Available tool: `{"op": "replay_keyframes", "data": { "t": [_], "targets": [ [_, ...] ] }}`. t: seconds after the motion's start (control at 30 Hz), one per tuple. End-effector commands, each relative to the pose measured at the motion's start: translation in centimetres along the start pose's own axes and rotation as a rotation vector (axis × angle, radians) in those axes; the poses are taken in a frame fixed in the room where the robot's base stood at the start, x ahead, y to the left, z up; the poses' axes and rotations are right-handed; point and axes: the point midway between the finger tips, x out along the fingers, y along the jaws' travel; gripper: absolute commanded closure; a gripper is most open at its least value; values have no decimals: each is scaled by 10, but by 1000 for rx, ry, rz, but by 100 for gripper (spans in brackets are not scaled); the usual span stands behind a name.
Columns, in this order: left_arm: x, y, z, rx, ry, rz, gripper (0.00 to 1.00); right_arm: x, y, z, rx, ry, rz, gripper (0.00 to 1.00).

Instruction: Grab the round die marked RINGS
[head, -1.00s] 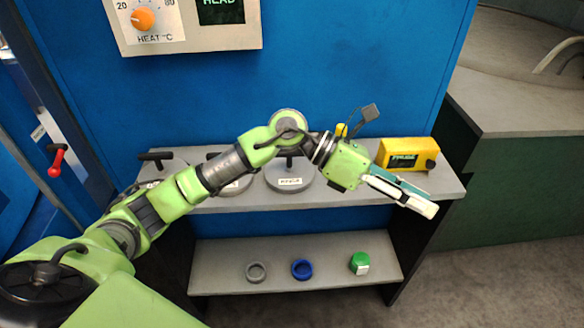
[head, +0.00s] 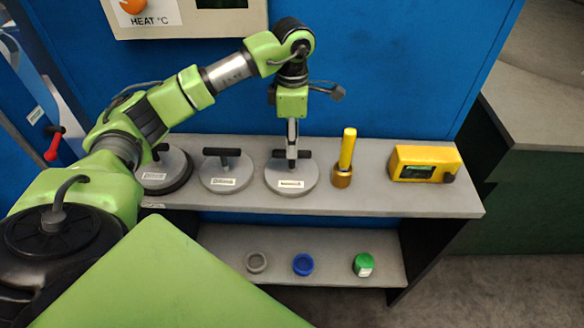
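Three round grey dies with black T-handles and small white labels stand in a row on the upper shelf: a left one (head: 178,170), a middle one (head: 226,180) and a right one (head: 305,175). The label lettering is too small to read, so I cannot tell which is marked RINGS. My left gripper (head: 291,160) points straight down at the right die's handle and partly hides it. The fingers show edge-on, so their opening and any contact with the handle are unclear. My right gripper is not in view.
A yellow-handled tool with a brass end (head: 346,160) stands just right of the right die. A yellow box with a display (head: 425,164) sits farther right on the upper shelf (head: 380,200). The lower shelf holds a grey ring (head: 256,262), a blue ring (head: 302,265) and a green pot (head: 363,264).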

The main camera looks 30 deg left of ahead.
Motion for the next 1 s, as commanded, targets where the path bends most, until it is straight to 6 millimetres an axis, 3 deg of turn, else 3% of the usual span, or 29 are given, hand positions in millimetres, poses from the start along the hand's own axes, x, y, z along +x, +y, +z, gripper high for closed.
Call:
{"op": "replay_keyframes", "data": {
  "t": [0.17,0.47,0.7,0.93,1.0],
  "targets": [
    [22,0,0,0,0,-2,70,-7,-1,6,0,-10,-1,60],
    [48,-1,-4,0,2,-5,70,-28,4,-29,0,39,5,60],
    [77,0,-4,1,-2,-2,70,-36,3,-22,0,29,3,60],
    [80,0,-4,1,-2,0,70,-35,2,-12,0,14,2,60],
    [79,0,-4,1,-2,0,85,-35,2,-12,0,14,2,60]
  ]
}}
